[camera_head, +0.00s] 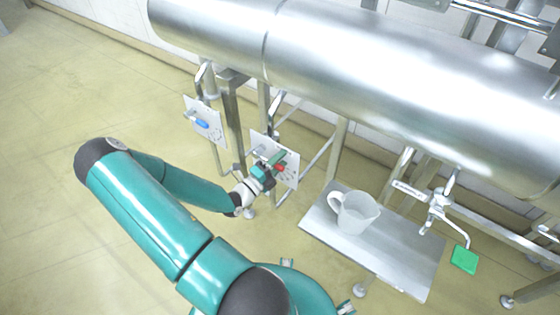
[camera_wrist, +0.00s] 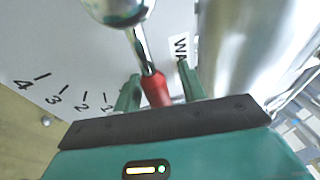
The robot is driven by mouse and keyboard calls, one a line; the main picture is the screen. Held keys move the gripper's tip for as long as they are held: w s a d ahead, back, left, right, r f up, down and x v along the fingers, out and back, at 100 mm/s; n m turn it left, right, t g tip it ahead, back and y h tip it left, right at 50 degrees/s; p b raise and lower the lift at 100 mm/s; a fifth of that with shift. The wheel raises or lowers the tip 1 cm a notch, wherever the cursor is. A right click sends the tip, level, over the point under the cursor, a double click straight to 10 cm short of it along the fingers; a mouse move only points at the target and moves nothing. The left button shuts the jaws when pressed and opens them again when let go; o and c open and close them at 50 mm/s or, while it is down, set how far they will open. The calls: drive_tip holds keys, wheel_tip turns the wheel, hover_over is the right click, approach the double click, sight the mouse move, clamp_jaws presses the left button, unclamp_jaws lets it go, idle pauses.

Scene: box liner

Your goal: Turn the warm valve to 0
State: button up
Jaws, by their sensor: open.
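The warm valve's red handle (camera_head: 280,168) is on a white panel (camera_head: 291,180) under the big steel tank. In the wrist view the red grip (camera_wrist: 156,91) sits at the end of a metal lever from a shiny round hub (camera_wrist: 118,8). The marks 4, 3, 2 and 1 show at left on the panel, and a label starting "WA" (camera_wrist: 180,46) is partly hidden. No 0 mark can be made out. My gripper (camera_wrist: 158,82) is open, one green finger on each side of the red grip. I cannot tell whether either finger touches it.
A second panel with a blue handle (camera_head: 201,123) is to the left. A steel table (camera_head: 385,262) with a clear jug (camera_head: 355,212) is to the right, beside a tap (camera_head: 437,203) and a green square (camera_head: 464,259). Tank legs and pipes stand close around the panels.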

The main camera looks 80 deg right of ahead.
drive_tip(key=v, duration=1.3)
drive_tip(key=shift+w+a, duration=0.25)
drive_tip(key=shift+a, duration=0.05)
drive_tip(key=w+a+r+m+t+y, duration=0.3)
drive_tip(key=w+a+r+m+y, duration=0.35)
drive_tip(key=a+m, duration=0.3)
drive_tip(key=w+a+r+m+t+y, duration=0.2)
drive_tip(key=w+a+r+m+y, duration=0.35)
drive_tip(key=a+r+m, duration=0.35)
drive_tip(key=w+a+r+m+t+y, duration=0.1)
drive_tip(key=a+r+m+t+y, duration=0.3)
drive_tip(key=a+r+m+t, duration=0.6)
drive_tip(key=a+r+t, duration=0.1)
drive_tip(key=a+r, duration=0.6)
drive_tip(key=shift+w+a+r+t+y, duration=0.2)
drive_tip(key=shift+w+a+t+y, duration=0.1)
drive_tip(key=shift+t+y, duration=0.1)
drive_tip(key=shift+c, duration=0.5)
